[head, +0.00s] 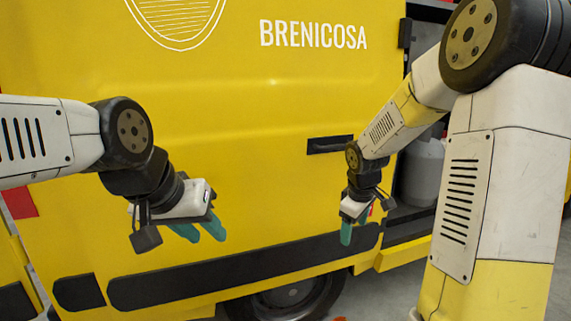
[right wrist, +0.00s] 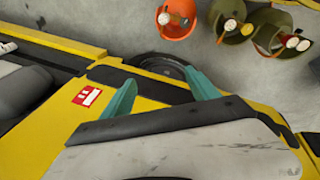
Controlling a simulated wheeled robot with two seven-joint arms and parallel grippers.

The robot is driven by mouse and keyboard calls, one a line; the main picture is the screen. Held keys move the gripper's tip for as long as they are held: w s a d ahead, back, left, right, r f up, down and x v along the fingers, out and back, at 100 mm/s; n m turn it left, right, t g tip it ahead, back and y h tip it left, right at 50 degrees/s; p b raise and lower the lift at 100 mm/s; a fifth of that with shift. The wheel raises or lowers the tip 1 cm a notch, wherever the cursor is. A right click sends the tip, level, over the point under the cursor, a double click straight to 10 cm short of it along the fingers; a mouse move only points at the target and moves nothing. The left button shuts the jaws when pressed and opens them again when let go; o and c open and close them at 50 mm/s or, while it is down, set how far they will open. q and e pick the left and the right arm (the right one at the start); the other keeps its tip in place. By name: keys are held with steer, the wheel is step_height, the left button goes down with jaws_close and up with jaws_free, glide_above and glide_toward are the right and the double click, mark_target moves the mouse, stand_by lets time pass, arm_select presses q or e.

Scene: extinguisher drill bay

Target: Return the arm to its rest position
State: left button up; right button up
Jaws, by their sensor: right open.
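My right arm comes in from the right in the head view and reaches down in front of the yellow van (head: 270,130). Its gripper (head: 352,232) points down near the van's dark lower trim. The right wrist view shows this gripper (right wrist: 163,92) with its teal fingers wide apart and nothing between them. My left gripper (head: 204,233) hangs in front of the van's side at the left of the head view. Its two teal fingers show a gap and hold nothing visible.
The van's open side bay, at right, holds a grey cylinder (head: 420,168). A wheel (head: 290,298) is below. In the right wrist view, an orange bucket (right wrist: 178,32) and olive buckets (right wrist: 228,32) with items inside stand on the grey floor (right wrist: 120,25).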

steer(key=s+a+r+m+t+y, duration=0.1)
steer(key=s+a+r+m, duration=0.1)
steer(key=s+r+m, duration=0.2)
steer(key=s+a+r+m+t+y, duration=0.1)
steer(key=s+r+m, duration=0.3)
steer(key=s+r, duration=0.6)
steer(key=s+a, duration=0.1)
steer(key=s, duration=0.7)
steer(key=shift+s+a+r+m+t+y, duration=0.2)
steer(key=shift+a+m+t+y, duration=0.1)
steer(key=shift+m+t+y, duration=0.1)
